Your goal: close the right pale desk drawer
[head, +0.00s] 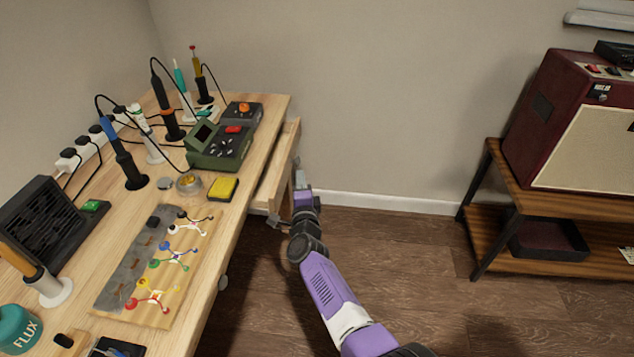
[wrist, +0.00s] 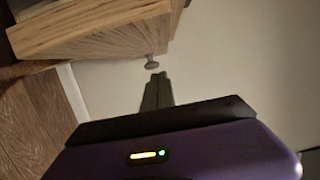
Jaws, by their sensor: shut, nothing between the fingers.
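The right pale desk drawer (head: 275,177) is pulled out from the far end of the desk (head: 213,215) in the head view. Its pale wooden front and side also show at the upper left of the wrist view (wrist: 95,28), with a small round grey knob (wrist: 152,64). My gripper (wrist: 156,78) is shut and empty, its dark fingertips just short of the knob in the picture; I cannot tell whether they touch. In the head view my gripper is beside the drawer front, on its outer side, and its fingertips are hard to make out.
The desktop carries soldering irons, a green meter (head: 220,147), a yellow sponge (head: 222,189) and a board with coloured clips (head: 150,270). A round knob (head: 223,283) shows on the desk's nearer front. A shelf with a red amplifier (head: 560,130) stands right. Floor between is clear.

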